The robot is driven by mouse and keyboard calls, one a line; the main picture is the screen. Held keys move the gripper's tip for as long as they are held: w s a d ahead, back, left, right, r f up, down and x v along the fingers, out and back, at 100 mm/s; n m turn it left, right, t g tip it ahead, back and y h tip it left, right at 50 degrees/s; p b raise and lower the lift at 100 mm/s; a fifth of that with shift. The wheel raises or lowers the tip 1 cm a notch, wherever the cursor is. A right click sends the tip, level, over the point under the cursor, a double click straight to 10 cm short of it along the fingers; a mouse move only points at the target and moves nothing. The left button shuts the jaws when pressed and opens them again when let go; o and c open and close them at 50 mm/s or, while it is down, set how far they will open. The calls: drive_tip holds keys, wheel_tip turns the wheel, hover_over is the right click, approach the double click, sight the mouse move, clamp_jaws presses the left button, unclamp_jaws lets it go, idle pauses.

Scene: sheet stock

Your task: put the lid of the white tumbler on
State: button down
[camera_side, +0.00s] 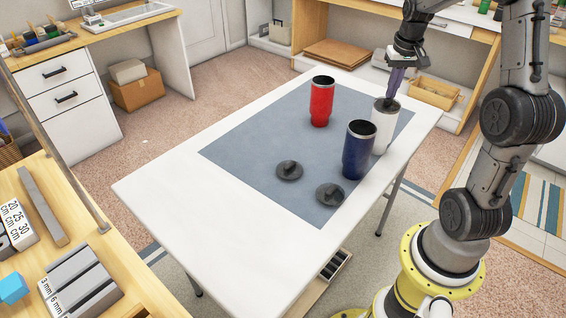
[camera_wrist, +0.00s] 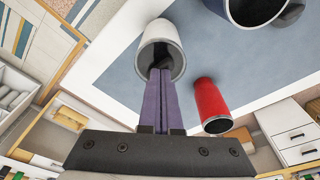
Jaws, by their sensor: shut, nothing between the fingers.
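The white tumbler (camera_side: 381,133) stands upright near the far right of the mat; it also shows in the wrist view (camera_wrist: 152,32). My gripper (camera_side: 389,97) points down at its mouth, with the purple fingers shut together and nothing between them. In the wrist view the fingertips (camera_wrist: 160,72) overlap the tumbler's mouth. A dark shape shows in that mouth; I cannot tell whether it is a lid or the shaded inside. Two dark round lids with knobs lie on the mat, one on the left (camera_side: 289,170) and one nearer the front (camera_side: 329,194).
An open blue tumbler (camera_side: 358,152) stands just in front of the white one. An open red tumbler (camera_side: 321,103) stands to its left, farther back. The grey mat (camera_side: 255,133) is clear at left, and the white table (camera_side: 190,210) is bare in front.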

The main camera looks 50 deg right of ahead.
wheel_tip(320, 180, up, 9)
idle(1.0)
drive_tip(key=shift+f, duration=0.1)
drive_tip(key=a+r+n+t, duration=0.15)
drive_tip(key=a+r, duration=0.25)
drive_tip(key=a, duration=0.5)
drive_tip(key=a+r+n+t, duration=0.1)
drive_tip(key=a+r+n, duration=0.2)
drive_tip(key=a, duration=0.6)
drive_tip(key=s+a+f+n+t+y, duration=0.1)
drive_tip(key=s+a+f+n, duration=0.3)
drive_tip(key=s+a+f, duration=0.5)
drive_tip(key=s+a+t, duration=0.1)
drive_tip(key=s+a, duration=0.1)
drive_tip(key=s, duration=0.2)
drive_tip(key=shift+a, duration=0.3)
